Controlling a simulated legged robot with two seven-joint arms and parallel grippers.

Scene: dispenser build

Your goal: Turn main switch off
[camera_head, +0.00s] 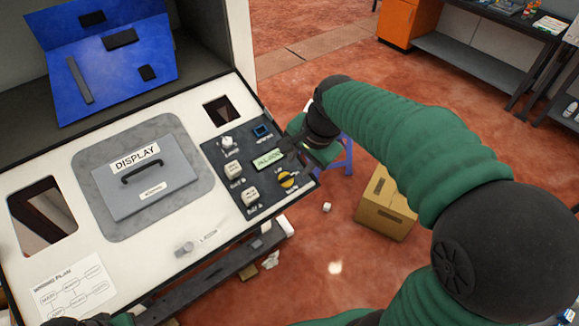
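A dark control panel (236,172) is set into the right side of the white console top. My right gripper (303,148) is at the panel's right edge, just above and right of the yellow knob and close to the green screen (268,159). Its fingers are small and dark against the panel, so their opening is unclear. My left gripper is not visible.
The panel also has a silver knob (227,142), a blue-framed square part (262,131) and white switches (250,195). A grey display lid (148,178) with a black handle lies left. A cardboard box (385,205) stands on the red floor at right.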

